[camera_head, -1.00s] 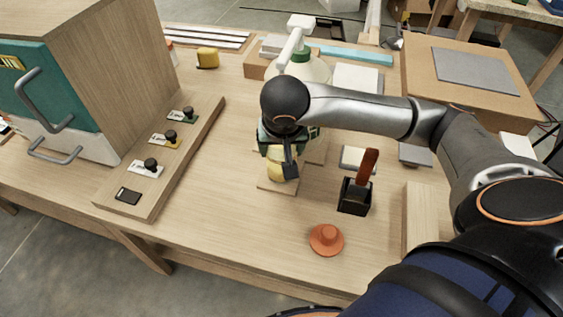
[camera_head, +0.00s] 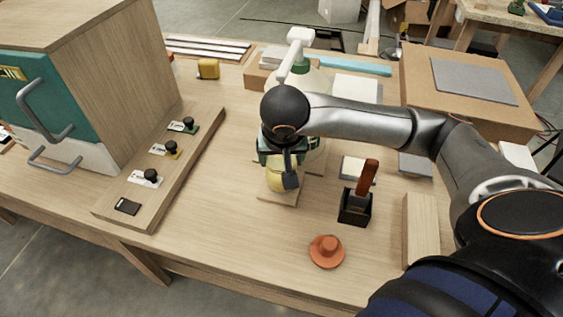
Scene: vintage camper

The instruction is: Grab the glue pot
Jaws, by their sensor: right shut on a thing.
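A small rounded yellow pot (camera_head: 276,181), which I take for the glue pot, stands on or just above a small wooden board (camera_head: 275,199) near the middle of the bench. My right gripper (camera_head: 281,172) points down over it and is shut on it. The gripper and wrist hide its top and part of its side. I cannot tell whether its base touches the board. My left gripper is not in view.
An orange-red lid-like piece (camera_head: 326,251) lies near the front edge. A black holder (camera_head: 354,208) with a red-handled tool stands to the right. A pale green-capped bottle (camera_head: 313,74) stands behind the gripper. A control strip (camera_head: 165,178) and cabinet (camera_head: 118,82) are left.

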